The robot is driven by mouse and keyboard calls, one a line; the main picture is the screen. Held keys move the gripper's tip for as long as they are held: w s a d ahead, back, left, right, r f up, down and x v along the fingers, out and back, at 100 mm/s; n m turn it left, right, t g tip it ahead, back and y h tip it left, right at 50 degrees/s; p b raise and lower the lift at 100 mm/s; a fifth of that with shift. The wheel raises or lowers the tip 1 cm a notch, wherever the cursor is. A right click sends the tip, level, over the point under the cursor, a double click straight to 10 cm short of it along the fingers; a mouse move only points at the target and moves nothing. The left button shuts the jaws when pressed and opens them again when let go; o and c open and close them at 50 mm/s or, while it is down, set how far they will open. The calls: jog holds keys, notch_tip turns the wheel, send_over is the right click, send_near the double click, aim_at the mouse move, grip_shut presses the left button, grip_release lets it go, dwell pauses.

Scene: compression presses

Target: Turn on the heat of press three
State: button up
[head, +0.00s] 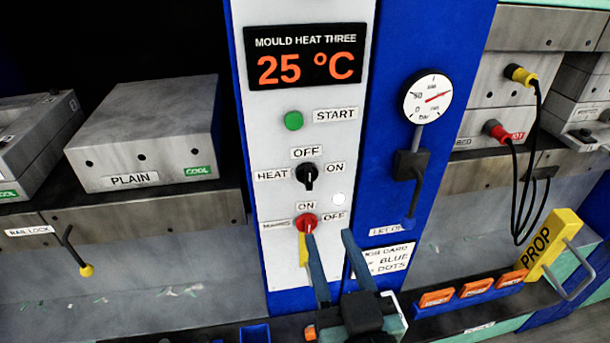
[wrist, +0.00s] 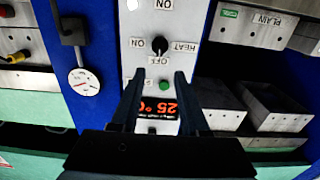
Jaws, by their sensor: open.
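The black HEAT knob (head: 307,177) is on the white panel under the display (head: 306,57), which reads MOULD HEAT THREE, 25 °C. The knob's grip looks upright, in line with the OFF label above it; ON is to its right. My gripper (head: 329,234) is open and empty below the knob in the head view, its left finger partly covering the red switch (head: 304,221). The wrist view is upside down and shows the knob (wrist: 159,46) just beyond my open fingertips (wrist: 159,75), apart from them.
A green START button (head: 293,121) is above the knob, and a white round spot (head: 339,198) is at its lower right. A pressure gauge (head: 427,97) and a lever (head: 410,165) are on the blue column to the right. A yellow PROP block (head: 550,243) stands farther right.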

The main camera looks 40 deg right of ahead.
aim_at(310, 180)
jog(key=x, duration=1.1)
jog(key=shift+w+d+r, duration=0.15)
jog(key=shift+d, duration=0.05)
jog(key=shift+w+d, duration=0.25)
jog(key=shift+w, duration=0.25)
jog(key=shift+c, duration=0.3)
grip_shut()
